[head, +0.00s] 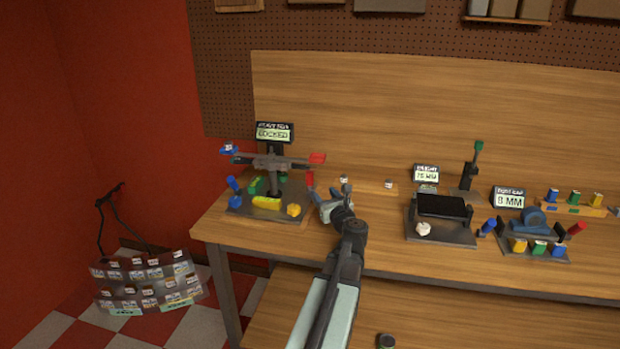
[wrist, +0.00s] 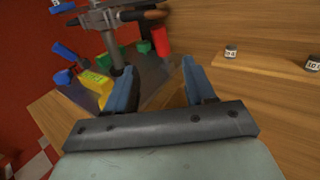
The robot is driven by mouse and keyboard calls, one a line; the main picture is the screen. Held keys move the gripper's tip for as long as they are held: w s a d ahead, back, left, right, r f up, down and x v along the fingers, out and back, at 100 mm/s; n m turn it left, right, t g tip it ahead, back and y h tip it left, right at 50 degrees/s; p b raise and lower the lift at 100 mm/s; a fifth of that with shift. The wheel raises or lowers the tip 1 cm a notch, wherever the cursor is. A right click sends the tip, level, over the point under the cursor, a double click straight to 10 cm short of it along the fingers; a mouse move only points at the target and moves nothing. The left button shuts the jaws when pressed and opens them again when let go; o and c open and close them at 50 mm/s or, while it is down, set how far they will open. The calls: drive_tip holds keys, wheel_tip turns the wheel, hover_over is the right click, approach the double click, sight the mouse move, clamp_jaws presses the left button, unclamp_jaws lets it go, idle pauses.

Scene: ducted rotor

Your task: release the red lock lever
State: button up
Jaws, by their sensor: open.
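A short upright red handle, which looks like the red lock lever (head: 309,178), stands at the right side of the ducted rotor stand (head: 273,180). In the wrist view the red lever (wrist: 161,40) is a red cylinder beyond and slightly above my fingertips, below a rotor arm. My gripper (head: 322,198) is just right of and in front of the stand. In the wrist view its blue fingers (wrist: 160,82) are spread apart with nothing between them. The gripper appears apart from the lever; the exact gap is unclear.
Rotor arms with a blue end (head: 229,149) and a red end (head: 317,158) reach over the stand. A yellow block (head: 267,202) and green block (head: 254,185) sit below. Small labelled jars (head: 388,183) stand to the right. Bench space between the stand and the black plate fixture (head: 440,232) is mostly clear.

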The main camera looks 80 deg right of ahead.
sight(311, 178)
drive_tip(key=shift+n, duration=0.3)
drive_tip(key=x, duration=1.4)
drive_tip(key=shift+s, duration=0.1)
clamp_jaws()
